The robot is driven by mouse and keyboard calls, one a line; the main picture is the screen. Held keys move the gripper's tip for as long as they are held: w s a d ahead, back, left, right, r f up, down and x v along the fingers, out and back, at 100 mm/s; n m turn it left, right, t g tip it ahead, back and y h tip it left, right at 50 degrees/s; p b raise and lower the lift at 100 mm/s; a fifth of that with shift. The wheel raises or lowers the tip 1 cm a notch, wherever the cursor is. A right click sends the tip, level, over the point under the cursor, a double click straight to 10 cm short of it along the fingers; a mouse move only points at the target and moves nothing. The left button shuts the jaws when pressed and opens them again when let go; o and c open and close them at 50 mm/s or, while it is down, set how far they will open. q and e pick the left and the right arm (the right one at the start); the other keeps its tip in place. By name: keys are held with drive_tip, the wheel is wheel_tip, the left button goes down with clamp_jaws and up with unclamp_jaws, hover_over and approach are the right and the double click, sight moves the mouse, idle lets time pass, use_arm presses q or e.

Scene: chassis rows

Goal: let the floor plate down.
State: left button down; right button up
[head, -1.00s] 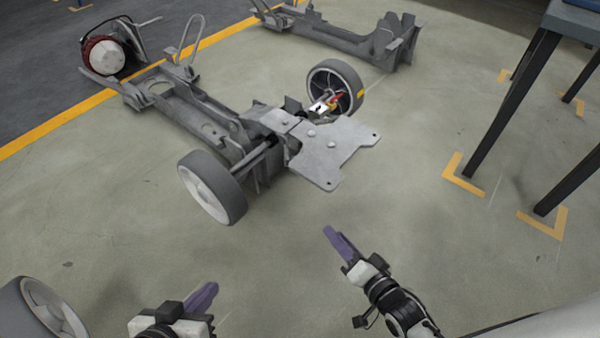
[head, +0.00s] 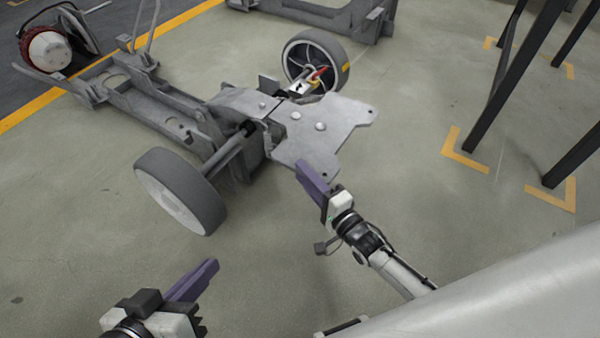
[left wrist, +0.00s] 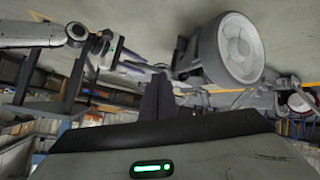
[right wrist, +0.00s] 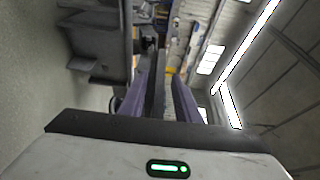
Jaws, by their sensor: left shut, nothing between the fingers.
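The floor plate (head: 318,128) is a light grey plate with round bolt heads and holed corner tabs. It juts out from the end of the near chassis (head: 185,115), clear of the ground. My right gripper (head: 302,172) is at the plate's near edge. In the right wrist view its purple fingers (right wrist: 158,100) are apart, with a grey strip between them that looks like the plate edge-on; I cannot tell if they touch it. My left gripper (head: 210,268) is shut and empty, low and left, away from the plate; its fingers also show in the left wrist view (left wrist: 157,98).
A near wheel (head: 175,195) and a far wheel (head: 318,62) flank the plate. A red-and-yellow part (head: 317,77) sits by the far wheel. Dark table legs (head: 497,90) stand at the right. A second chassis (head: 320,18) lies behind. The floor in front is clear.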

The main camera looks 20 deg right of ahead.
use_arm(q)
drive_tip(key=shift+d+r, duration=0.2)
drive_tip(key=shift+r, duration=0.15)
use_arm(e)
drive_tip(key=shift+x, duration=1.15)
clamp_jaws()
use_arm(q)
drive_tip(key=shift+r+h+b, duration=0.1)
drive_tip(key=shift+h+b, duration=0.2)
use_arm(e)
drive_tip(key=shift+f+t, duration=0.6)
drive_tip(key=shift+f, duration=0.9)
drive_tip(key=shift+s, duration=0.1)
